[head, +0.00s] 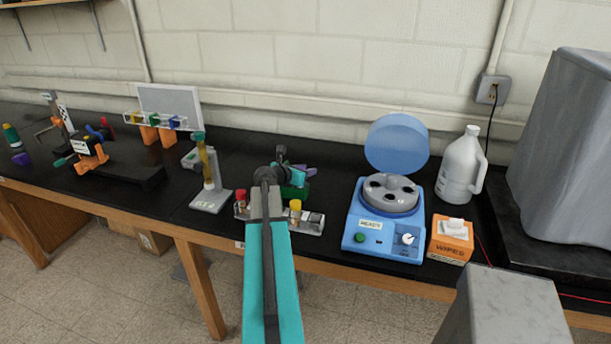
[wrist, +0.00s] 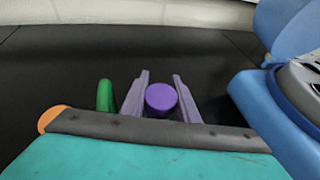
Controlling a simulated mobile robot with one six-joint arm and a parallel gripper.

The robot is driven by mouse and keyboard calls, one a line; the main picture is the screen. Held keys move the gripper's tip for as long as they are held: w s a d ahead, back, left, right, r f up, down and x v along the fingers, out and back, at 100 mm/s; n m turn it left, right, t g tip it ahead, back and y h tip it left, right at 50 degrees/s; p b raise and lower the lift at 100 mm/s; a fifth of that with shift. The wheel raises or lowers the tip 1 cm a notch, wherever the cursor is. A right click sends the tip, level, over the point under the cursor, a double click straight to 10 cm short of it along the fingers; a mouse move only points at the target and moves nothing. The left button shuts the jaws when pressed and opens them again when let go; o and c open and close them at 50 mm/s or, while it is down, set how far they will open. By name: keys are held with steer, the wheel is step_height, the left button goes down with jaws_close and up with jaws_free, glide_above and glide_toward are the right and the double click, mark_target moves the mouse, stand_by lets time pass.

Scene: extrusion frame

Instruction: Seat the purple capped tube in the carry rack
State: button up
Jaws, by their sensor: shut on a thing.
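My gripper (wrist: 161,78) is shut on the purple capped tube (wrist: 160,98), with its round purple cap between the two fingers in the wrist view. The tube's body is hidden below the cap. In the head view my arm covers much of this spot, and only a bit of purple shows beside my wrist. A low grey rack (head: 312,223), which looks like the carry rack, stands near the bench's front edge. It holds a red capped tube (head: 241,198) at its left and a yellow capped tube (head: 295,207) farther right. My arm hides its middle.
A grey stand (head: 211,198) is left.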

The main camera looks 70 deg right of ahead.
steer(key=shift+f, duration=1.1)
steer(key=shift+f, duration=0.1)
steer(key=o, duration=0.7)
steer(key=shift+o, duration=0.2)
steer(key=b+v, duration=0.2)
steer(key=v, duration=1)
steer(key=shift+b, duration=0.3)
steer(key=shift+w+a, duration=0.1)
steer(key=shift+w, duration=0.05)
